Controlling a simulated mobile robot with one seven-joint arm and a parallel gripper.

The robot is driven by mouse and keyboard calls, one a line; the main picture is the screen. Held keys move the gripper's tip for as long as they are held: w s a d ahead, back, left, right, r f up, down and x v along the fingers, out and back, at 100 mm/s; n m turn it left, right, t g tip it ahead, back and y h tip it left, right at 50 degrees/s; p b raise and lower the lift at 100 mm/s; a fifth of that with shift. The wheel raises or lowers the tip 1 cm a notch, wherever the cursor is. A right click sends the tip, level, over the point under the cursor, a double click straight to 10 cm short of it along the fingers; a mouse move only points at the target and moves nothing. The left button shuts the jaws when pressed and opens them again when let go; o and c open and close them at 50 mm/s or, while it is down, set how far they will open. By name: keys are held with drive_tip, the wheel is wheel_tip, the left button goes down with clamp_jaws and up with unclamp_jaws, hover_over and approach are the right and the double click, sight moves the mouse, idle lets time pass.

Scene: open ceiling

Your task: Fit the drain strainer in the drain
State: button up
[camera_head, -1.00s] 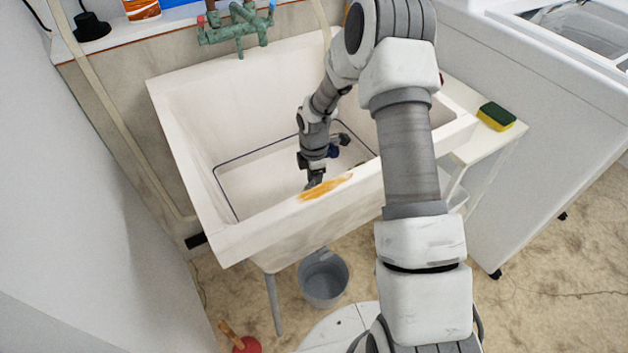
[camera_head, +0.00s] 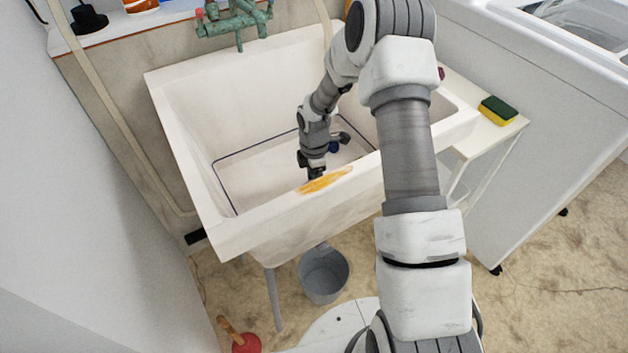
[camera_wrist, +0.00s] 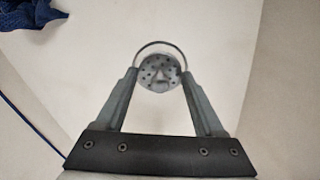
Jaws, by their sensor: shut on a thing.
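The drain strainer (camera_wrist: 159,73) is a round grey disc with small holes, seen in the wrist view between my fingertips. My gripper (camera_wrist: 160,78) is shut on it, with a finger at each side. A thin ring arcs around the strainer's far side; I cannot tell if it is the strainer's rim or the drain's edge. In the head view my gripper (camera_head: 316,173) points down inside the white sink (camera_head: 185,135), close behind its front wall. The strainer and the drain cannot be made out in the head view.
A blue cloth (camera_wrist: 42,28) lies in the sink near my gripper. Green taps (camera_head: 235,20) stand at the back. A sponge (camera_head: 498,110) is to the right. A grey bucket (camera_head: 323,275) stands below.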

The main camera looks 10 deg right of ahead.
drive_tip(key=shift+f+b, duration=0.4)
drive_tip(key=shift+f, duration=0.3)
drive_tip(key=o, duration=1.3)
drive_tip(key=shift+r, duration=0.1)
